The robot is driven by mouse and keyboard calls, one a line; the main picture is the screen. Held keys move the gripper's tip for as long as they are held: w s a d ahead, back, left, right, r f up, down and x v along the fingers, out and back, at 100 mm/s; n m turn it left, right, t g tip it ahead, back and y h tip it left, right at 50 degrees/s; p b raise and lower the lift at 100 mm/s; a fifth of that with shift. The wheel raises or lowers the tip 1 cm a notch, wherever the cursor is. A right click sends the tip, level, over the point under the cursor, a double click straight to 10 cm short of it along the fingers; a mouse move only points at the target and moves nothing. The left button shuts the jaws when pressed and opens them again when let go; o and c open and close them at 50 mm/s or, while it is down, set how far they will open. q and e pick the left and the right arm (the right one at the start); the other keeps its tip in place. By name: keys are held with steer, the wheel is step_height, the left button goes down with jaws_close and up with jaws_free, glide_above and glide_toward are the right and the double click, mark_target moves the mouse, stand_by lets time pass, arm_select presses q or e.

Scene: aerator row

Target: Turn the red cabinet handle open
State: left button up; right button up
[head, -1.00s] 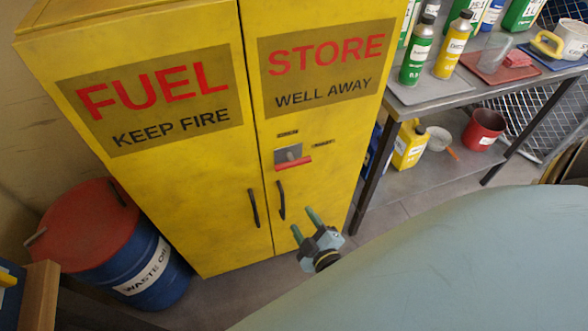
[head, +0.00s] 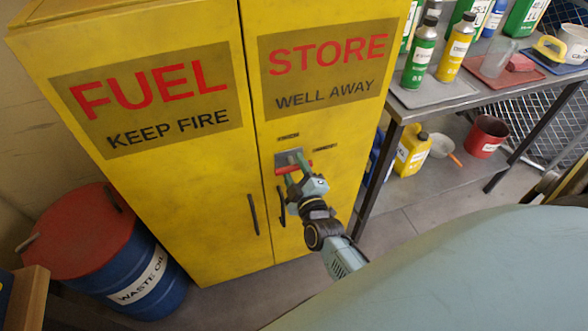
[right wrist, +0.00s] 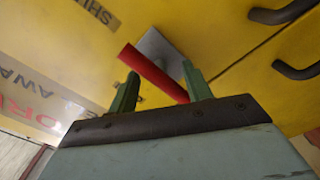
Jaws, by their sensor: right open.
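The yellow fuel cabinet (head: 185,190) stands with both doors shut. Its red handle (head: 312,164) sits on a grey plate (head: 282,160) on the right door. In the right wrist view the red handle (right wrist: 150,72) runs as a slanted bar from the plate (right wrist: 162,50). My right gripper (head: 294,168) is at the handle in the head view and hides part of it. In the right wrist view my right gripper (right wrist: 162,90) is open, with the bar showing between its green fingers. I cannot tell whether a finger touches it. My left gripper is not in view.
Two black pull handles (head: 253,214) are low on the doors. A blue drum with a red lid (head: 80,232) stands left of the cabinet. A metal bench (head: 440,108) with bottles and trays stands close on the right.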

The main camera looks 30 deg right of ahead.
steer(key=shift+w+d, duration=0.1)
steer(key=shift+w, duration=0.25)
steer(key=shift+c, duration=0.2)
